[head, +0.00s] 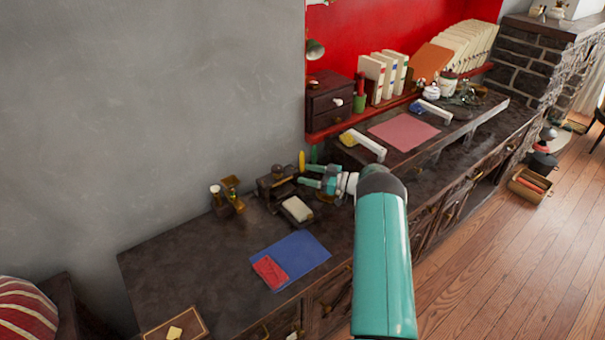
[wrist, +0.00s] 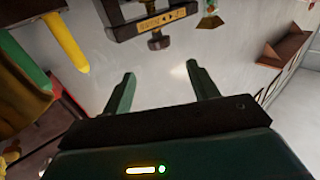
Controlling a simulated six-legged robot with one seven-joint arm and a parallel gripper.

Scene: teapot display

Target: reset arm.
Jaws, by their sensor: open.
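My gripper (head: 312,177) is at the end of my teal arm, over the back of the dark counter (head: 180,250) in the head view. In the wrist view my gripper (wrist: 160,80) shows two green fingers spread apart with nothing between them. A dark press-like device (head: 277,183) stands just left of my gripper, with a whitish block (head: 297,209) in front of it. The device also appears at the top of the wrist view (wrist: 155,22). Whether my fingers touch anything is too small to tell.
A small brass-coloured stand (head: 232,192) stands farther left. A blue sheet (head: 305,252) with a red packet (head: 269,271) lies at the front. A yellow upright item (head: 302,161) is behind my gripper. A red shelf (head: 330,131) with a dark drawer box (head: 329,98) is at right.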

